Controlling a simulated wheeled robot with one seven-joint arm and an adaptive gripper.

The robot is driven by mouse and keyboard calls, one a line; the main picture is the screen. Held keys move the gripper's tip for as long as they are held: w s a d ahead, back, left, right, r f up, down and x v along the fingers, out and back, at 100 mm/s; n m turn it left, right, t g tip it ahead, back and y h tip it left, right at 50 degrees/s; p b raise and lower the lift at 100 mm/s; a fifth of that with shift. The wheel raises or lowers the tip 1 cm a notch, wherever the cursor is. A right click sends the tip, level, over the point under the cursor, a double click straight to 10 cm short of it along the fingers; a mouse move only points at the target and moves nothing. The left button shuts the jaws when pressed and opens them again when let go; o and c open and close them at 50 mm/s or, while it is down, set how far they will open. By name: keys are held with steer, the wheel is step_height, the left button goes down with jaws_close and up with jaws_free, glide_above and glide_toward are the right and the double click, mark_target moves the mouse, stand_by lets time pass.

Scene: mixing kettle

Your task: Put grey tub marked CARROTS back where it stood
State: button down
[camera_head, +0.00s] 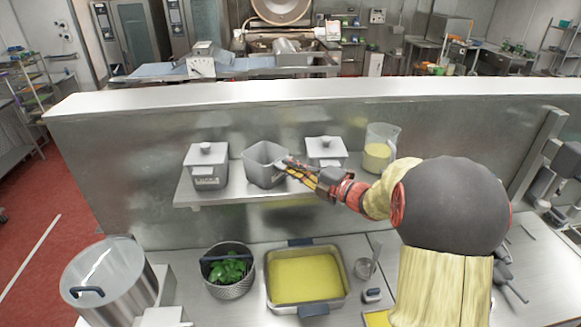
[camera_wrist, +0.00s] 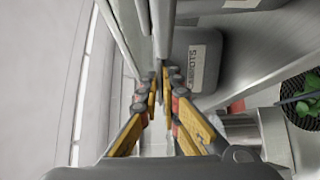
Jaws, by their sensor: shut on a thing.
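An open grey tub (camera_head: 262,166) is at the middle of the wall shelf, between two lidded tubs. It looks slightly tilted; I cannot tell whether its base touches the shelf. My gripper (camera_head: 287,168) reaches it from the right and is shut on its right rim. In the wrist view my fingers (camera_wrist: 161,85) meet on a thin grey wall. A grey face with a white label (camera_wrist: 197,68) shows just beyond; the sideways print seems to end in "OTS". No label on the open tub is readable in the head view.
A lidded tub (camera_head: 206,166) stands left, another (camera_head: 325,152) right behind my gripper, then a yellow-filled jug (camera_head: 379,150). The shelf (camera_head: 225,193) is narrow. Below are a pot of greens (camera_head: 230,270), a yellow-filled pan (camera_head: 307,278) and a large steel pot (camera_head: 105,275).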

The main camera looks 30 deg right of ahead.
steer(key=shift+f+b, duration=0.3)
steer(key=shift+b, duration=0.2)
steer(key=c, duration=2)
jaws_free()
steer(key=shift+o, duration=0.5)
steer(key=o, duration=0.4)
steer(key=shift+c, duration=0.2)
steer(key=shift+o, duration=0.4)
steer(key=shift+s, duration=0.1)
steer(key=b+v, duration=0.2)
steer(key=v, duration=0.5)
steer(key=shift+s+d, duration=0.15)
steer(key=shift+s, duration=0.2)
steer(key=shift+w, duration=0.15)
